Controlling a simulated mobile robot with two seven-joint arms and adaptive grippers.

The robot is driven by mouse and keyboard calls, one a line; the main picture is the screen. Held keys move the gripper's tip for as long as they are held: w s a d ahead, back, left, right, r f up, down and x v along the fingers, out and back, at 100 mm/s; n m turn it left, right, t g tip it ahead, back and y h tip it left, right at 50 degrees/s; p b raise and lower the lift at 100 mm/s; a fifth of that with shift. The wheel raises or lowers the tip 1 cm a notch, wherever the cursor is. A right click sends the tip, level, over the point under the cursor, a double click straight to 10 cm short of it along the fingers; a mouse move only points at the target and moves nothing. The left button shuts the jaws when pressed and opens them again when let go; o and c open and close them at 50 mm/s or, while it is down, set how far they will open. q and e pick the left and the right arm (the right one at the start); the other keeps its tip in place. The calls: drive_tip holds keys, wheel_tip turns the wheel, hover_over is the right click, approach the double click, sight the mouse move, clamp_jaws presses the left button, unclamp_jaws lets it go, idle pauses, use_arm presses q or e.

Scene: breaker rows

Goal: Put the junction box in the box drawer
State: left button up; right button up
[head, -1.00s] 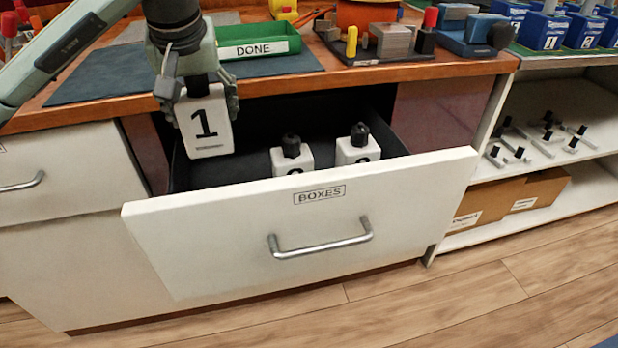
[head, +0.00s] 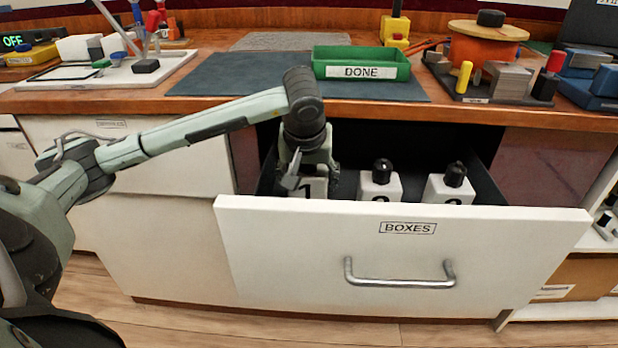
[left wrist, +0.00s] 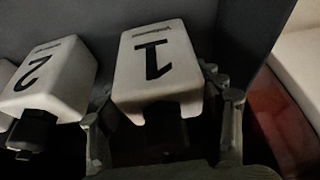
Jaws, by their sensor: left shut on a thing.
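The white junction box marked 1 (head: 317,188) is inside the open box drawer (head: 300,240), at its left end, partly hidden by the drawer front. My left gripper (head: 310,178) reaches down into the drawer from above and is shut on this box. In the left wrist view the box (left wrist: 155,65) shows between the two fingers (left wrist: 165,135), beside the drawer's dark side wall. Whether its base touches the drawer floor is hidden. My right gripper is not in view.
Two more white boxes with black tops, a middle one (head: 380,185) and a right one (head: 449,188), stand in the drawer. On the worktop are a green DONE tray (head: 361,72), a dark mat (head: 225,80) and an orange reel (head: 485,45).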

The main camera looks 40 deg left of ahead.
use_arm(q)
drive_tip(key=shift+w+a+f, duration=0.1)
drive_tip(key=shift+w+a, duration=0.25)
drive_tip(key=shift+w, duration=0.2)
drive_tip(key=shift+w+a+f, duration=0.1)
drive_tip(key=shift+w+a, duration=0.2)
drive_tip(key=shift+w, duration=0.2)
drive_tip(key=shift+f, duration=0.35)
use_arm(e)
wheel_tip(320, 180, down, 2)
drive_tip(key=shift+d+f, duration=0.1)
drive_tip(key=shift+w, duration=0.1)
use_arm(q)
drive_tip(key=o, duration=1.3)
drive_tip(key=shift+f, duration=0.15)
drive_tip(key=shift+o, duration=2.1)
drive_tip(key=shift+s, duration=0.1)
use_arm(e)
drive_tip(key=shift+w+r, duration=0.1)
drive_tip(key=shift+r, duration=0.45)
